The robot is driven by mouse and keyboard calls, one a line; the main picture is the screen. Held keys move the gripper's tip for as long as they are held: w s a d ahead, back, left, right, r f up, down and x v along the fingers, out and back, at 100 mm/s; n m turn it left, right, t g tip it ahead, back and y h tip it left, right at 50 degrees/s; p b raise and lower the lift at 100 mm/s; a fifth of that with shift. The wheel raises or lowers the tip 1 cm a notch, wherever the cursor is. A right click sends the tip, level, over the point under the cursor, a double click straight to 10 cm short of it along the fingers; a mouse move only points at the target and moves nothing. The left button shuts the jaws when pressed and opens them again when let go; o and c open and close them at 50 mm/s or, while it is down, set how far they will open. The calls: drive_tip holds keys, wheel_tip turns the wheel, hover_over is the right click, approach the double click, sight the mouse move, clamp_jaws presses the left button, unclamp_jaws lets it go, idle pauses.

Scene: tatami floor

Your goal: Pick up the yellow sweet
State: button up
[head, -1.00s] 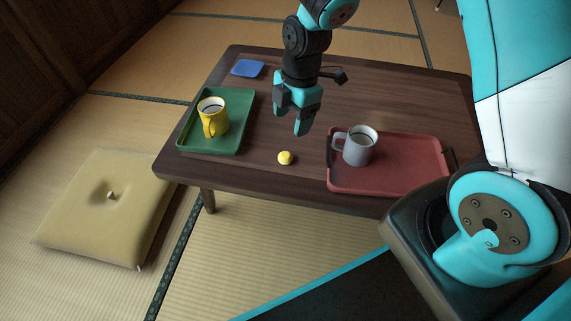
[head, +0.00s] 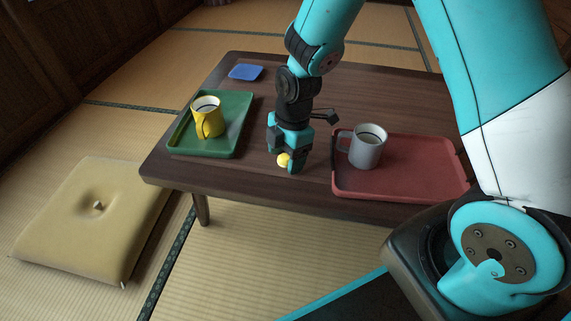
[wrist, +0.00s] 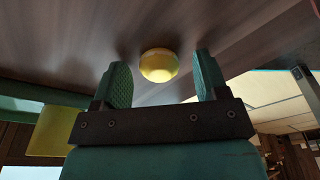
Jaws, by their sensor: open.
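The yellow sweet (head: 284,160) is small and round and lies on the dark wooden table between the two trays. My gripper (head: 285,165) is down at it, with its fingers close around it in the head view. In the wrist view the sweet (wrist: 159,65) sits between the two green finger pads of my open gripper (wrist: 157,75), a little toward the tips. Gaps show on both sides of it, so neither finger touches it there. Part of the sweet is hidden behind a finger in the head view.
A green tray (head: 236,143) with a yellow mug (head: 208,118) stands on the left. A red tray (head: 405,185) with a grey mug (head: 369,147) stands close on the right. A blue coaster (head: 246,72) lies at the back left. A cushion (head: 90,225) is on the floor.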

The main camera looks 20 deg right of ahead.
drive_tip(key=shift+r, duration=0.1)
drive_tip(key=c, duration=1)
